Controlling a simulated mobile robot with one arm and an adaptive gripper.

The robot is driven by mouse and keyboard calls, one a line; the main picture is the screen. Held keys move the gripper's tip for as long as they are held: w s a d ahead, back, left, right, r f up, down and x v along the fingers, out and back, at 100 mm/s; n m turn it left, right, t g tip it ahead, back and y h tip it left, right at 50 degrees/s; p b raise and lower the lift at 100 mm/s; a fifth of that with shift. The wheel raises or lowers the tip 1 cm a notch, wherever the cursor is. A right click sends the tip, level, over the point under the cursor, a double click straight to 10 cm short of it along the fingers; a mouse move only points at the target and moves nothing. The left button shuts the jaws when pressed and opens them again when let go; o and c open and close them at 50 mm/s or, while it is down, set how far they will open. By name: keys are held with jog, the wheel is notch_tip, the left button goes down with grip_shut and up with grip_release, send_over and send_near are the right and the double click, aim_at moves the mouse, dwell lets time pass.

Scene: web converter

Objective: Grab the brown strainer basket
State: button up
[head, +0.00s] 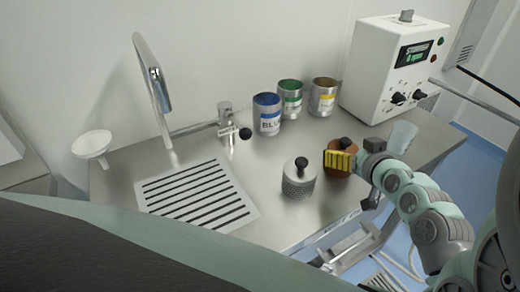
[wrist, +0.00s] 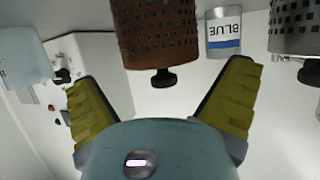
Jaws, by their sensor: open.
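The brown strainer basket (head: 338,176) stands at the front right of the steel counter, partly hidden behind my gripper in the head view. In the wrist view the brown perforated basket (wrist: 157,36) is at the top middle, with its black knob (wrist: 162,78) pointing down the picture. My gripper (head: 341,161) has yellow padded fingers and is at the basket in the head view. In the wrist view my gripper (wrist: 163,76) is open, with one finger on each side of the knob. I cannot tell whether a finger touches the basket.
A grey perforated basket (head: 299,184) with a black knob stands close left of the brown one. A clear beaker (head: 402,136) is close on the right. Blue (head: 267,113), green (head: 290,98) and yellow (head: 323,97) labelled cans and a white control box (head: 385,65) stand behind.

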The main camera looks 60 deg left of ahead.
aim_at(345, 149)
jog(key=shift+x, duration=1.6)
jog(key=shift+s, duration=0.15)
jog(key=shift+c, duration=0.2)
jog(key=c, duration=1.1)
